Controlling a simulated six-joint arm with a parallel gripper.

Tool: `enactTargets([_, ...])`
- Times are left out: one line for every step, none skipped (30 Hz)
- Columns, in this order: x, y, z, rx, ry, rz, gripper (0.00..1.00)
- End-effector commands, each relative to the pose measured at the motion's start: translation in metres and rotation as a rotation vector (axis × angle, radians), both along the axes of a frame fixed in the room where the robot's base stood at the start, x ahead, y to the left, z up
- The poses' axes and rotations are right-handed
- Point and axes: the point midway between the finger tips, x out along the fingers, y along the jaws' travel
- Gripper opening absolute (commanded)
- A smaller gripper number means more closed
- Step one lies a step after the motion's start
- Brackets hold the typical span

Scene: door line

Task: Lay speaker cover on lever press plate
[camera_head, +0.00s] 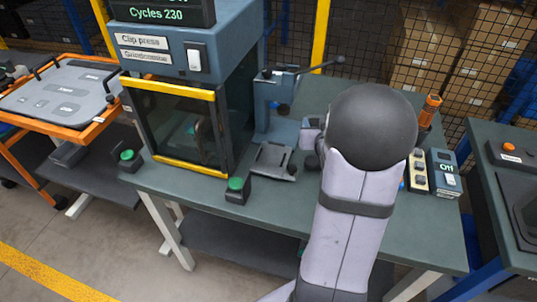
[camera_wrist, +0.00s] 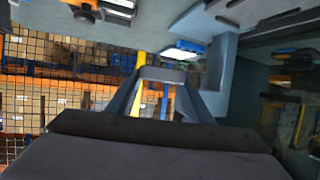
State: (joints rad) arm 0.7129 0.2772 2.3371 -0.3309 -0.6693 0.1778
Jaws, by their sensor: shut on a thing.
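The lever press (camera_head: 276,100) stands on the bench with its handle pointing right. Its grey plate (camera_head: 271,161) lies in front of the column, and no cover shows on it. My arm hides the bench to the right of the plate, and in the head view my gripper is mostly hidden behind it. In the wrist view my gripper (camera_wrist: 165,78) has its two fingers close together at the tips, shut on a small grey piece that looks like the speaker cover. Its outline is hard to make out.
A green button box (camera_head: 237,190) sits at the bench's front edge. A switch box (camera_head: 445,172) and an orange-topped tool (camera_head: 430,110) stand at the right. Mesh fencing (camera_head: 380,40) is behind.

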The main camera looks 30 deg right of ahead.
Motion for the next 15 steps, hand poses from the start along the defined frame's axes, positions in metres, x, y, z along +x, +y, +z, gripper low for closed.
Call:
enactTargets([0.012,0.015,0.004,-0.004,-0.002,0.065,0.23])
enactTargets([0.018,0.023,0.006,-0.003,-0.003,0.098,0.23])
enactTargets([0.025,0.034,0.007,-0.004,-0.001,0.145,0.23])
enactTargets([0.029,0.042,0.008,-0.002,-0.002,0.178,0.23])
enactTargets([0.033,0.049,0.009,-0.003,-0.002,0.210,0.23])
enactTargets([0.037,0.058,0.010,-0.002,-0.001,0.250,0.23])
enactTargets([0.039,0.064,0.010,-0.002,-0.001,0.278,0.23])
enactTargets([0.042,0.070,0.011,-0.001,0.000,0.304,0.23])
enactTargets([0.044,0.077,0.011,-0.001,-0.001,0.339,0.23])
enactTargets([0.045,0.082,0.010,0.000,0.000,0.364,0.23])
enactTargets([0.046,0.087,0.010,0.001,0.001,0.387,0.23])
enactTargets([0.047,0.095,0.009,0.001,0.000,0.420,0.23])
enactTargets([0.048,0.100,0.008,0.001,0.001,0.441,0.23])
enactTargets([0.048,0.106,0.007,0.002,0.001,0.465,0.23])
enactTargets([0.048,0.113,0.006,0.002,0.001,0.492,0.23])
